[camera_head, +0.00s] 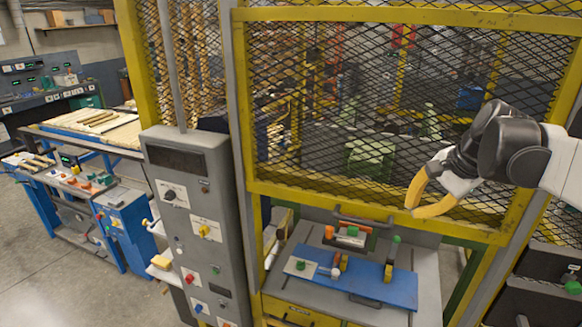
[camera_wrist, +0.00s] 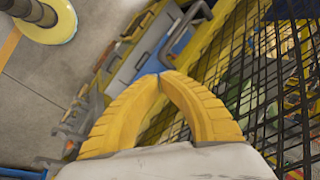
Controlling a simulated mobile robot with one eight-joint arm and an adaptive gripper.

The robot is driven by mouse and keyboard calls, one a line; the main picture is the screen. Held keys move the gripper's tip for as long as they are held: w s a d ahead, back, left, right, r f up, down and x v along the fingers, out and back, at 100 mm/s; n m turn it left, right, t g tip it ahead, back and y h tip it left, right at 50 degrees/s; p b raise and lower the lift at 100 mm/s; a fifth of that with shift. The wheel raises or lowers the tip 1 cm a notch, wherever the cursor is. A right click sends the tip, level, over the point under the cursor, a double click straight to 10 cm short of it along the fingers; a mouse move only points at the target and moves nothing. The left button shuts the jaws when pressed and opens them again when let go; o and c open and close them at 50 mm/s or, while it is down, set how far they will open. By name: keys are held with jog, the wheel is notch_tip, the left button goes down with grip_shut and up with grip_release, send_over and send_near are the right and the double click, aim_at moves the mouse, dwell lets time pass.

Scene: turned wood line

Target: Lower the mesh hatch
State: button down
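The mesh hatch (camera_head: 375,206) is a yellow frame filled with black diamond mesh. Its lower rail stands above a grey worktop, leaving an opening below. A grey bar handle (camera_head: 362,219) sits at the lower rail. My gripper (camera_head: 412,208) has yellow curved fingers and is in front of the mesh, right of the handle and slightly above it, apart from it. In the wrist view the fingertips (camera_wrist: 163,76) come together with nothing visible held between them. The mesh (camera_wrist: 275,80) fills the right side of that view.
A blue mat (camera_head: 375,286) with several small coloured parts lies on the worktop under the hatch. A grey control cabinet (camera_head: 190,200) with knobs and buttons stands to the left. A blue bench (camera_head: 75,205) is further left. Open concrete floor (camera_head: 90,285) shows at the lower left.

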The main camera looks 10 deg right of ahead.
jog(key=x, duration=0.7)
jog(key=shift+w+a+f+p, duration=0.1)
jog(key=shift+w+f+p, duration=0.15)
jog(key=shift+p, duration=0.1)
jog(key=shift+s, duration=0.1)
notch_tip(320, 180, down, 51)
jog(key=b, duration=3.7)
jog(key=shift+r, duration=0.1)
